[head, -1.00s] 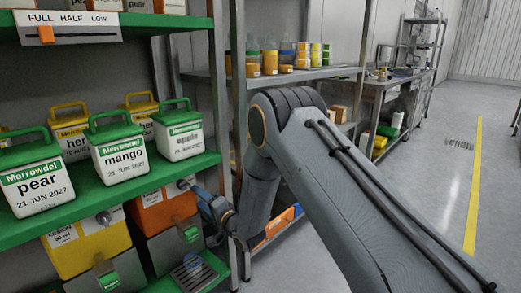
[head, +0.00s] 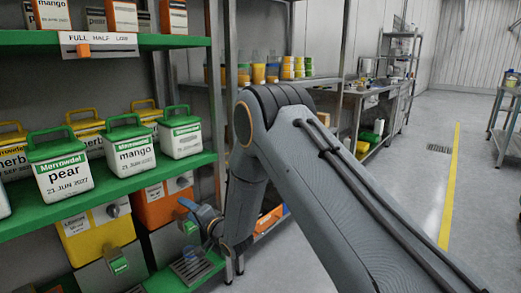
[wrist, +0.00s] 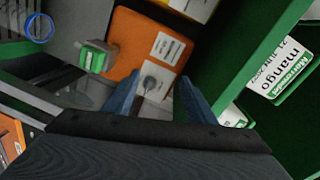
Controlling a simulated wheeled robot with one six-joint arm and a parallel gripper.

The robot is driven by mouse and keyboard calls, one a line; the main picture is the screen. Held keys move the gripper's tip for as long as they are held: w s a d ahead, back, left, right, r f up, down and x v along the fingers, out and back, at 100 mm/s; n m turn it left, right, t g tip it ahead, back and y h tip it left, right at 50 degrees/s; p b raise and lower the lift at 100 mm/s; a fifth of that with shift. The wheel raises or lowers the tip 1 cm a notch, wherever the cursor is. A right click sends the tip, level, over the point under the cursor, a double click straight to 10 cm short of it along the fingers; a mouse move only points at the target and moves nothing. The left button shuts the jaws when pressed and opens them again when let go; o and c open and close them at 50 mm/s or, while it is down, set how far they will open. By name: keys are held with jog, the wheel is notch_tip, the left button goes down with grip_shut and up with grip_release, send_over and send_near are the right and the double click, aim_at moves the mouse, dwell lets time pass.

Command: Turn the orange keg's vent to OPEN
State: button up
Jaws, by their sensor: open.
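The orange keg (head: 156,210) stands on the lower level of the green rack, below the shelf with the mango tub. Its grey round vent knob (head: 182,182) is on the upper front, beside a white label. My gripper (head: 186,208) is open just in front of the keg, below the knob in the head view. In the wrist view the orange keg (wrist: 130,40) fills the upper middle. The knob (wrist: 150,83) shows on a pale label between the two blue fingers (wrist: 158,98). I cannot tell whether they touch it or read its setting.
A yellow keg (head: 98,238) stands to the left. A green tap handle (wrist: 95,58) is left of my fingers in the wrist view. The green shelf (head: 105,197) with several tubs overhangs the kegs. A drip tray (head: 192,268) lies below.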

jog(key=s+d+r+n+g+h, duration=0.2)
jog(key=s+d+r+h, duration=0.25)
jog(key=d, duration=0.25)
jog(key=s+d+r+n+g+h, duration=0.2)
jog(key=s+d+r+h, duration=0.25)
jog(key=d, duration=0.35)
jog(key=s+d+r+n+g+h, duration=0.1)
jog(key=s+d+n+g, duration=0.3)
jog(key=s, duration=0.7)
jog(key=s+d+r+g+h, duration=0.1)
jog(key=s+d, duration=0.6)
jog(key=s, duration=0.4)
jog(key=s+d+r+n+g+h, duration=0.1)
jog(key=s+d+r+n+g, duration=0.3)
jog(key=s, duration=0.8)
jog(key=d+r+m+t+p, duration=0.1)
jog(key=d+r+m+p, duration=0.6)
jog(key=d+r+p, duration=0.6)
jog(key=d+p, duration=0.1)
jog(key=p, duration=0.9)
jog(key=shift+d+r, duration=0.15)
jog(key=shift+r, duration=0.2)
jog(key=shift+c, duration=0.2)
